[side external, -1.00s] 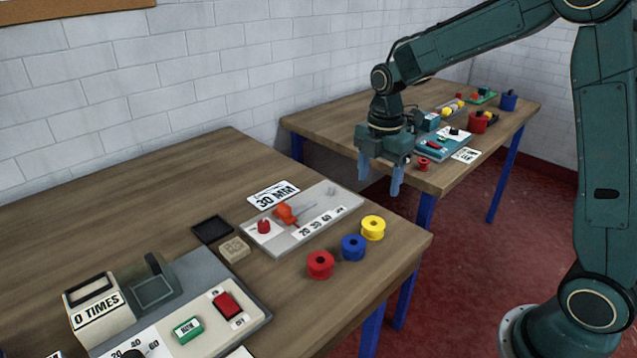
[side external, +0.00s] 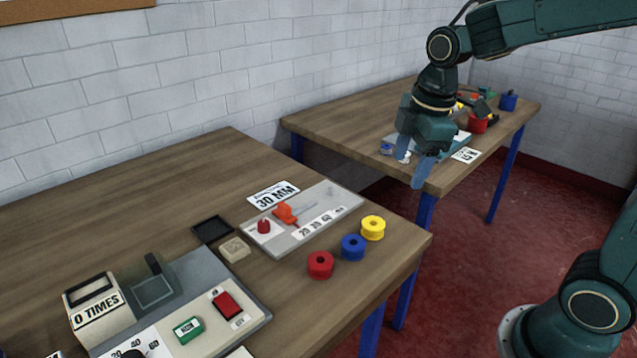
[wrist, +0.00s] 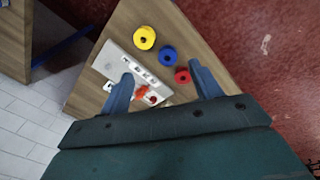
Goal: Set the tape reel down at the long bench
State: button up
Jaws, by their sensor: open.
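A red tape reel (side external: 320,265), a blue reel (side external: 353,247) and a yellow reel (side external: 373,228) stand in a row near the right edge of the near wooden bench (side external: 130,185). My gripper (side external: 410,170) is open with nothing visible between its fingers. In the side view it appears in front of the front edge of the far bench (side external: 340,120) and hides part of that bench's top. In the wrist view, the yellow (wrist: 144,38), blue (wrist: 168,56) and red (wrist: 183,76) reels lie beyond the spread fingers (wrist: 160,76). I cannot tell which bench is the long one.
A grey tray (side external: 335,205) with an orange-handled tool (side external: 286,214) and a "30 MM" card (side external: 273,194) lie behind the reels. A counter marked "0 TIMES" (side external: 98,305) stands front left. The far bench holds a red pot (side external: 477,123) and a blue reel (side external: 387,148).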

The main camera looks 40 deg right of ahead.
jog(key=s+a+r+m+t, duration=0.1)
jog(key=s+m, duration=0.4)
jog(key=s, duration=0.2)
jog(key=s+a+r+m+t, duration=0.1)
jog(key=s+r+m+t, duration=0.1)
jog(key=s+m, duration=0.4)
jog(key=shift+s+a+t, duration=0.25)
jog(key=shift+s+t, duration=0.05)
jog(key=shift+s, duration=0.65)
